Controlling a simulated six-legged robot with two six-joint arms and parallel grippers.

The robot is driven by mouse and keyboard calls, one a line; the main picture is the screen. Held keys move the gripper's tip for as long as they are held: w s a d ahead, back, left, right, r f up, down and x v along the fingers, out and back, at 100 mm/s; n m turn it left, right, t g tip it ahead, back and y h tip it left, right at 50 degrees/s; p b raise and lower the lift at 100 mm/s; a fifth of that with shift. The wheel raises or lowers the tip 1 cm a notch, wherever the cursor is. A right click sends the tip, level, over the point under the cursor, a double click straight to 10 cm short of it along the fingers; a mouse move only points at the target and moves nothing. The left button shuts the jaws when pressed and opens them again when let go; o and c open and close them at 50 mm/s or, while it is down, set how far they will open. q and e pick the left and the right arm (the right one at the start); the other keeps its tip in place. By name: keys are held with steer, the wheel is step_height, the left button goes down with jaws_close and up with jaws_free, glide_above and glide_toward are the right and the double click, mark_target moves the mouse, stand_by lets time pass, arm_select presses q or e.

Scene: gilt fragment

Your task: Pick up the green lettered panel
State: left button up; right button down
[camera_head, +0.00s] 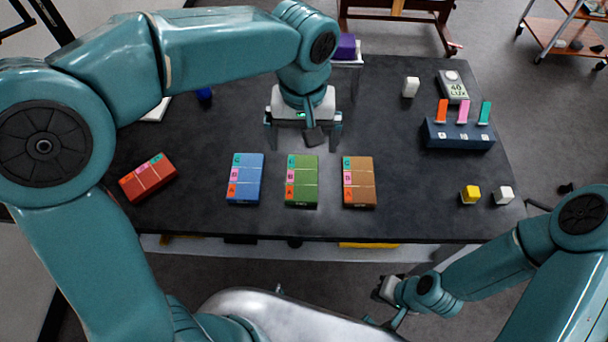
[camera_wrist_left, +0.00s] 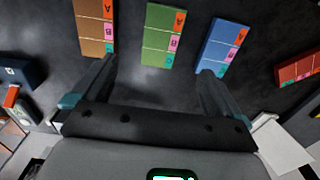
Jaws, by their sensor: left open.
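The green lettered panel (camera_head: 305,190) lies flat on the dark table, between a blue lettered panel (camera_head: 250,185) and a brown one (camera_head: 364,185). Coloured letter tabs run down its left side. My left gripper (camera_head: 304,140) is open above the table, just beyond the panel's far edge, with nothing between its fingers that I can make out as held. In the left wrist view the green panel (camera_wrist_left: 158,35) lies ahead of the spread fingers, between their tips. My right gripper (camera_head: 388,290) is low, off the table's near side; its jaws are too small to read.
A red panel (camera_head: 148,177) lies turned at the left. At the right are a dark blue block (camera_head: 458,136) with coloured tabs, a lux meter (camera_head: 453,87), a white cube (camera_head: 410,87), a yellow cube (camera_head: 470,195) and another white cube (camera_head: 503,196). The table's near strip is clear.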

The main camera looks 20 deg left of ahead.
arm_select(q)
glide_above(302, 178)
step_height(302, 178, down, 5)
steer(key=shift+w+d+f, duration=0.1)
steer(key=shift+w, duration=0.05)
steer(key=shift+s+f, duration=0.2)
steer(key=shift+f, duration=0.35)
steer(key=shift+s+f, duration=0.15)
steer(key=shift+f, duration=0.4)
steer(key=shift+s+d+f, duration=0.1)
steer(key=shift+f, duration=0.5)
step_height(302, 178, down, 4)
steer(key=shift+f, duration=0.25)
steer(key=shift+w+a+f, duration=0.2)
steer(key=shift+w, duration=0.05)
arm_select(e)
steer(key=shift+a+f, duration=0.1)
steer(key=shift+f, duration=0.05)
arm_select(q)
steer(key=shift+s, duration=0.1)
steer(key=c, duration=1)
steer(key=shift+c, duration=0.5)
